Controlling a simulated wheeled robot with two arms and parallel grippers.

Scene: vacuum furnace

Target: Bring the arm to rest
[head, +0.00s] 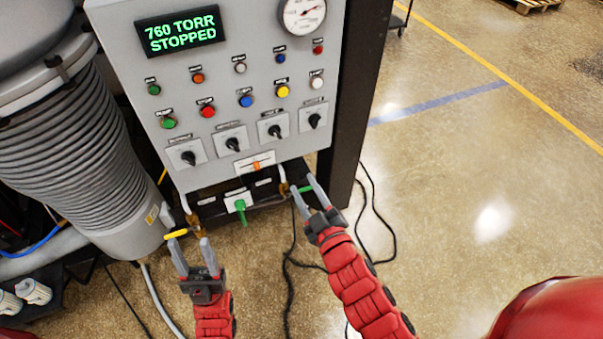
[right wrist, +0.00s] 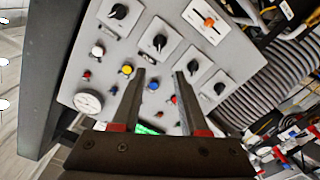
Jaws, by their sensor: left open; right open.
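My left gripper (head: 192,254) is open and empty below the control panel, its fingers pointing up at a small yellow valve handle (head: 177,234). My right gripper (head: 304,190) is open below the panel's lower right corner. A small green valve handle (head: 306,189) shows by its fingertips; I cannot tell whether they touch. In the right wrist view the open, empty jaws (right wrist: 160,82) show in front of the panel face. The grey control panel (head: 215,106) carries a display reading "760 TORR STOPPED".
Below the panel hangs a green lever (head: 241,207) on a white plate. A ribbed grey cylinder (head: 75,150) stands at the left. A black post (head: 352,110) borders the panel. Black cables (head: 375,215) lie on the floor. Open floor (head: 490,180) spreads to the right.

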